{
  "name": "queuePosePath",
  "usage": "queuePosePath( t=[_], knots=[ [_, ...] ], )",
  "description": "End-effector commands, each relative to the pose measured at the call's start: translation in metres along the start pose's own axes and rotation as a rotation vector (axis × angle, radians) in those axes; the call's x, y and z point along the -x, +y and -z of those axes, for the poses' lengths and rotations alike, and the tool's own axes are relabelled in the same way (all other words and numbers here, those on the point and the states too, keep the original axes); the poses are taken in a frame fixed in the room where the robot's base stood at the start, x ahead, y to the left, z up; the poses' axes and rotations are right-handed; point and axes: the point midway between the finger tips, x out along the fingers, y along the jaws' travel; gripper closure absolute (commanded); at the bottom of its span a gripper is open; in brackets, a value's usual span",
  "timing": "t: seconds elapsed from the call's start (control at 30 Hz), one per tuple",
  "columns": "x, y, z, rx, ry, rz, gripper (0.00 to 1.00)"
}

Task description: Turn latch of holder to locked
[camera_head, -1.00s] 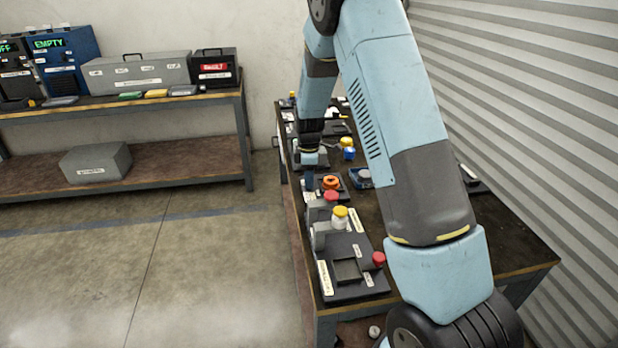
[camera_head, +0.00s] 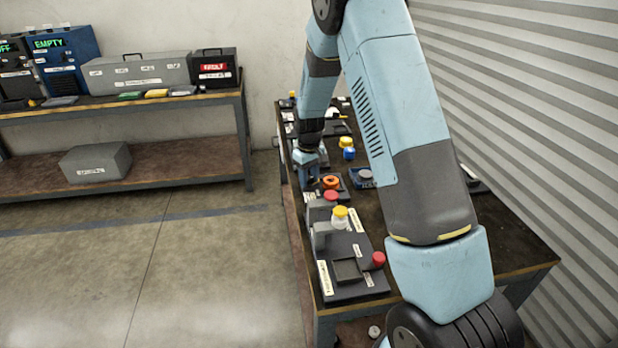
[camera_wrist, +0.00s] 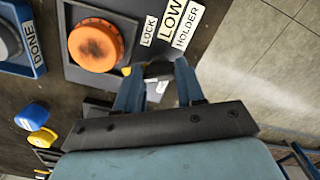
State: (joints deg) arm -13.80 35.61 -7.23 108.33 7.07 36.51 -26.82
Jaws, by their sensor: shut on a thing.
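The low holder is a dark plate (camera_wrist: 77,72) with a round orange part (camera_wrist: 95,45) on it, worn dark in the middle. White labels (camera_wrist: 172,22) beside it read LOCK and LOW HOLDER. The latch (camera_wrist: 158,69) is a small dark grey piece at the holder's edge, mostly hidden by my fingers. My gripper (camera_wrist: 158,80) has its two blue fingers on either side of the latch and is shut on it. In the head view my gripper (camera_head: 309,183) is low at the table's left edge, left of the orange part (camera_head: 331,182). The latch's angle is unclear.
A blue tray marked DONE (camera_wrist: 38,42) lies beside the holder. A blue and yellow item (camera_head: 347,149) stands farther back. A red knob (camera_head: 331,195) and a yellow-capped white bottle (camera_head: 340,217) stand nearer. Open floor lies left of the table.

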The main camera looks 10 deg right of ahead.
Motion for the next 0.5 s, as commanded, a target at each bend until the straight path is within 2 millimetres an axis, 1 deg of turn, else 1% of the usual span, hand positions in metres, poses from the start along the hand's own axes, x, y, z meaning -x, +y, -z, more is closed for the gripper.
queuePosePath(
  t=[0.2, 0.5],
  knots=[
    [0.0011, 0.0007, 0.0017, -0.197, 0.005, -0.002, 0.92],
    [0.001, 0.0004, 0.0018, -0.407, 0.005, -0.001, 0.92]
  ],
)
